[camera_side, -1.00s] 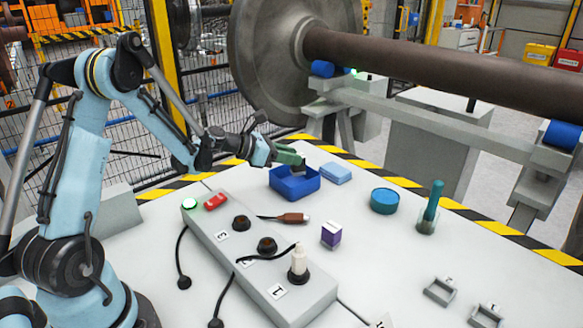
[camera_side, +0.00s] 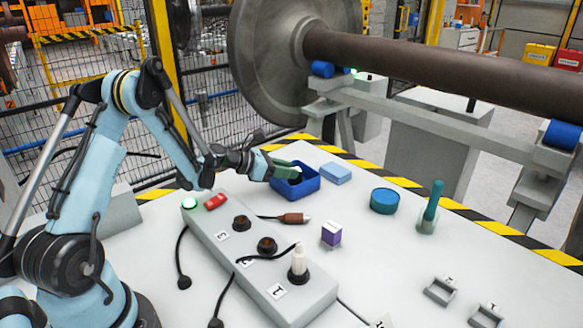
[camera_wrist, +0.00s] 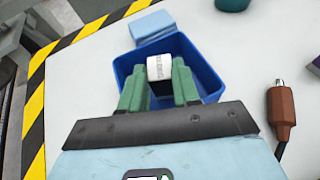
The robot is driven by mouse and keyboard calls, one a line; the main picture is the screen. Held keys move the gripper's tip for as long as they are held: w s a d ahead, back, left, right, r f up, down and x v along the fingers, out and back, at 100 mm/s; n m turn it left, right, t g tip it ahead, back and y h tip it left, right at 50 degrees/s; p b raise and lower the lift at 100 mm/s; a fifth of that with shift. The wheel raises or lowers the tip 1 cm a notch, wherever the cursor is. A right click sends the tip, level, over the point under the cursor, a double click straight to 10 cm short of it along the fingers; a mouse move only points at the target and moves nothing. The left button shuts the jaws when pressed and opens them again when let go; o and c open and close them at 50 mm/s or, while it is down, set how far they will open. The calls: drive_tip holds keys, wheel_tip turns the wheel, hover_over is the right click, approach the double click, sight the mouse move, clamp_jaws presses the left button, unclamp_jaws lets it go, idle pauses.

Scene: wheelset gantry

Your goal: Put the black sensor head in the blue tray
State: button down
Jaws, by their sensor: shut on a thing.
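The blue tray (camera_side: 290,188) stands near the far edge of the table; in the wrist view its rim (camera_wrist: 215,90) surrounds my fingertips. My gripper (camera_side: 296,172), with green fingers, reaches over and into the tray from the left. In the wrist view the gripper (camera_wrist: 159,88) is shut on the black sensor head (camera_wrist: 159,68), whose white printed band faces the camera. Its dark body is mostly hidden between the fingers. I cannot tell whether it touches the tray floor.
A grey box (camera_side: 258,250) with sockets and cables, a brown-handled connector (camera_side: 291,218), a purple box (camera_side: 331,234) and a teal round tin (camera_side: 384,201) stand nearer. Table between them is clear.

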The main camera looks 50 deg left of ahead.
drive_tip(key=c, duration=0.8)
unclamp_jaws()
